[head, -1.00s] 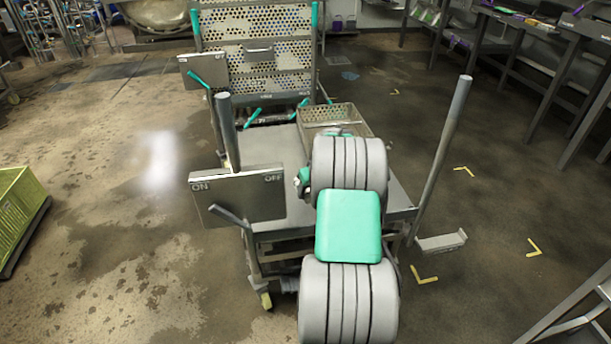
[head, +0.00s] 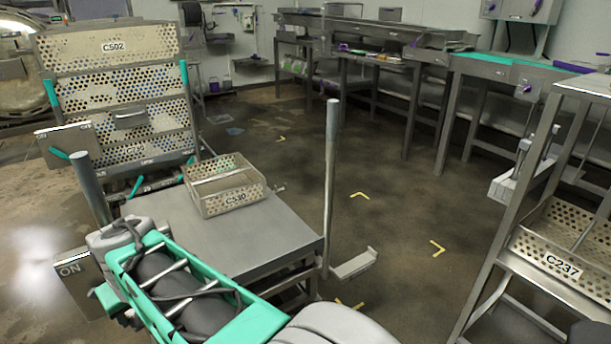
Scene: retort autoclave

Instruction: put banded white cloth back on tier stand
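I cannot make out a banded white cloth in this view. A metal frame stand (head: 489,250) rises at the right edge, holding a perforated tray (head: 548,262) marked C237; it may be the tier stand, but only part of it shows. My teal and grey arm crosses the lower left, in front of a cart. My gripper's fingers do not show, so I cannot see what, if anything, they hold.
Open floor with yellow corner marks (head: 438,249) lies between cart and stand. Benches (head: 395,60) line the back.

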